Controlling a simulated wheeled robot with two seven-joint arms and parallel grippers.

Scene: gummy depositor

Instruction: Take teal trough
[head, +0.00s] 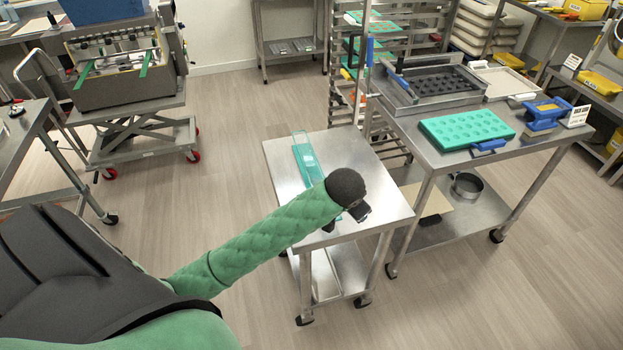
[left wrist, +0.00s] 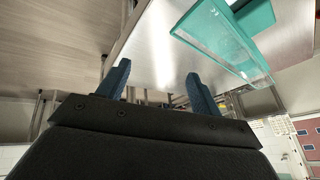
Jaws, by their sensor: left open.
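The teal trough (head: 306,160) is a long, narrow, see-through teal piece lying on the small steel cart (head: 376,183). Its near part is hidden behind my green left arm in the head view. The left wrist view shows one end of the trough (left wrist: 228,38) at the upper right, beyond and to the right of the fingers. My left gripper (head: 346,216) is over the cart's top, to the right of the trough in the head view. In the left wrist view its two blue fingers (left wrist: 160,84) are apart with nothing between them. My right gripper is out of view.
A larger steel table (head: 465,155) stands right of the cart, holding a green mold tray (head: 466,129), a dark mold in a metal frame (head: 432,84) and a blue tool (head: 546,114). A depositor machine (head: 120,72) is at the upper left. Open floor lies left of the cart.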

